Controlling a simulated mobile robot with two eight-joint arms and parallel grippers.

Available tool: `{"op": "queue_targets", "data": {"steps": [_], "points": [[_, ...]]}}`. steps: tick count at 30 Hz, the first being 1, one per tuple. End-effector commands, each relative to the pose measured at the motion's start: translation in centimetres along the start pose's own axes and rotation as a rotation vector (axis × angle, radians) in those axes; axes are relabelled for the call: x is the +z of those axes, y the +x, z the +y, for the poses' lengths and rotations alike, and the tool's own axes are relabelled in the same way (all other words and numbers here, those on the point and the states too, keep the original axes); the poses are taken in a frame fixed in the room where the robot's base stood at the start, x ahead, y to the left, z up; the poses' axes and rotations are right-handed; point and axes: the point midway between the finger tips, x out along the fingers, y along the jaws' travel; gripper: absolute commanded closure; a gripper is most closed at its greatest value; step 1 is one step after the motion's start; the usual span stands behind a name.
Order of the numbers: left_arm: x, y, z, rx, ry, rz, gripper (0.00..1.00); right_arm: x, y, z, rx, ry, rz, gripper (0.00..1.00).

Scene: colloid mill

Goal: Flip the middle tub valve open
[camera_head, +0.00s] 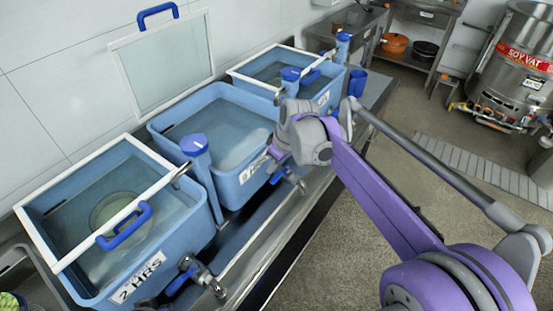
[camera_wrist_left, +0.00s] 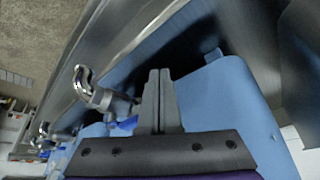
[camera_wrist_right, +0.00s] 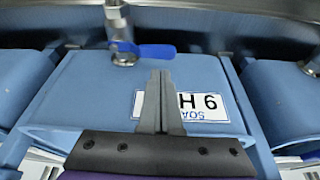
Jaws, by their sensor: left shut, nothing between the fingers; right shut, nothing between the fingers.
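The middle blue tub (camera_head: 205,115) stands between two similar tubs along the wall. Its metal valve (camera_head: 293,182) with a blue lever is low on its front, partly behind my right gripper (camera_head: 274,163). In the right wrist view the valve (camera_wrist_right: 122,55) has its blue lever (camera_wrist_right: 148,50) pointing right, crosswise to the spout. My right gripper (camera_wrist_right: 159,75) is shut and empty, in front of the tub face beside the label and close to the lever; contact cannot be told.
The near tub (camera_head: 150,275), labelled 2 HRS, has its own valve (camera_head: 195,275) with a blue lever. The far tub (camera_head: 318,88) stands beyond. A framed lid (camera_head: 165,62) leans on the wall. A steel vat (camera_head: 515,65) stands at right; the floor between is clear.

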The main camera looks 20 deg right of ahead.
Motion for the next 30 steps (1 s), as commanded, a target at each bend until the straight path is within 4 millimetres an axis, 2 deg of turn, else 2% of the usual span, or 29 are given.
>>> {"op": "queue_targets", "data": {"steps": [3, 9, 30], "points": [[0.1, 0.1, 0.0, 0.0, 0.0, -0.001, 1.0, 0.0, 1.8, 0.0, 0.0, -0.002, 0.0, 1.0], [0.1, 0.2, 0.0, 0.0, 0.0, -0.001, 1.0, 0.0, 3.0, 0.0, 0.0, -0.001, 0.0, 1.0], [0.1, 0.1, 0.0, 0.0, 0.0, 0.0, 1.0, 0.3, 2.9, 0.0, -0.019, -0.053, 0.001, 1.0]]}}
